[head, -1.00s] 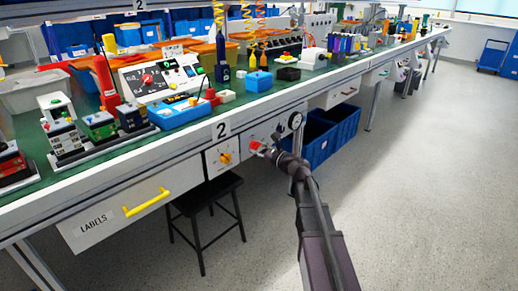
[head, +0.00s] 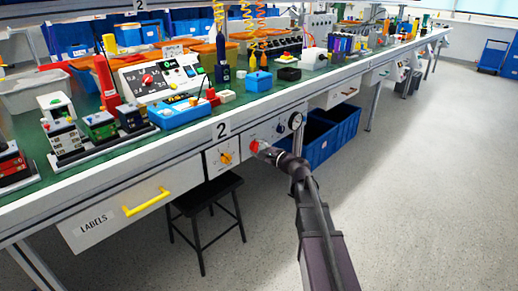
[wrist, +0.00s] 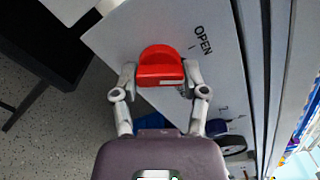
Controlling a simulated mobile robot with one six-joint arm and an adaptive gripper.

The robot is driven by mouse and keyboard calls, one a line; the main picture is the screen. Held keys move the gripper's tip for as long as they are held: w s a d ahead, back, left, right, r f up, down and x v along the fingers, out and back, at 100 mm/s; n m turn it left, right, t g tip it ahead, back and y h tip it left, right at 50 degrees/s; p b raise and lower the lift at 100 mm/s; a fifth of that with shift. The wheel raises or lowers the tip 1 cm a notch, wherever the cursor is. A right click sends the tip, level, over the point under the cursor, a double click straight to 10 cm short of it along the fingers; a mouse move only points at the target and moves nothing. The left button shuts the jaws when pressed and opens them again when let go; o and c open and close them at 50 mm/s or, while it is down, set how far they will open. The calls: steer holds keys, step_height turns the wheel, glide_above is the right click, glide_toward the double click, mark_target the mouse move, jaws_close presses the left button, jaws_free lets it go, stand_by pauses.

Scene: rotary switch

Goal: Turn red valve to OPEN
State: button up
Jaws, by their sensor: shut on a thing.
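The red valve (wrist: 160,66) is a round red knob on a light panel under the workbench, and it also shows in the head view (head: 255,146). The word OPEN (wrist: 203,40) with a small tick is printed beside it on the panel, upper right of the knob in the wrist view. My gripper (wrist: 159,75) has one finger on each side of the red valve and is shut on it. In the head view my gripper (head: 265,151) reaches the panel from the lower right and hides part of the valve. The valve's far side is hidden.
A black stool (head: 207,195) stands below left and blue bins (head: 340,130) stand right.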

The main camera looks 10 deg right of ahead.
steer(key=n, duration=0.5)
steer(key=shift+w+d, duration=0.1)
steer(key=shift+w, duration=0.05)
steer(key=shift+n, duration=0.4)
steer(key=o, duration=1.2)
steer(key=shift+c, duration=0.2)
steer(key=shift+s, duration=0.25)
steer(key=shift+s+d, duration=0.25)
steer(key=shift+s, duration=0.2)
steer(key=v, duration=1)
steer(key=shift+s+d, duration=0.25)
steer(key=shift+d, duration=0.05)
